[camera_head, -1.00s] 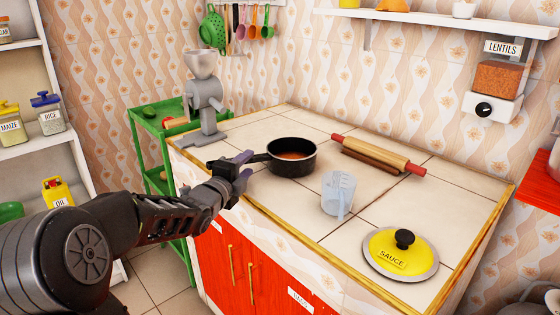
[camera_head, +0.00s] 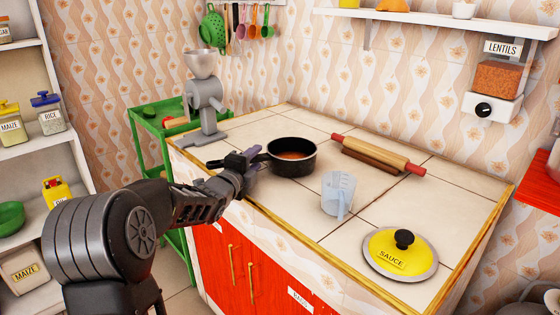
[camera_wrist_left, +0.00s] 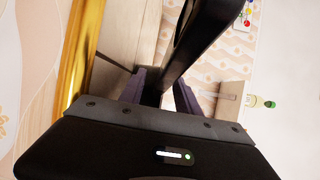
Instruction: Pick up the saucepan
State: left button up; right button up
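The black saucepan (camera_head: 292,166) with reddish-brown contents stands on the tiled counter, its handle pointing left toward my left arm. My left gripper (camera_head: 247,160) is at the handle, low over the counter's left edge. In the left wrist view the dark handle (camera_wrist_left: 192,45) runs down between the two purple-grey fingers of the gripper (camera_wrist_left: 160,92). The fingers are apart, with a gap showing beside the handle, so the gripper looks open around it. The handle's near end is partly hidden by the gripper. My right gripper is not in view.
A clear measuring jug (camera_head: 338,193) stands right of the pan, and a rolling pin (camera_head: 378,155) lies behind it. A yellow sauce lid (camera_head: 400,252) lies at the front right. A grey grinder (camera_head: 205,100) stands at the back left corner.

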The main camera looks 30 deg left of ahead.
pick_arm(q)
jog(key=shift+c, duration=0.5)
grip_shut()
dwell(0.8)
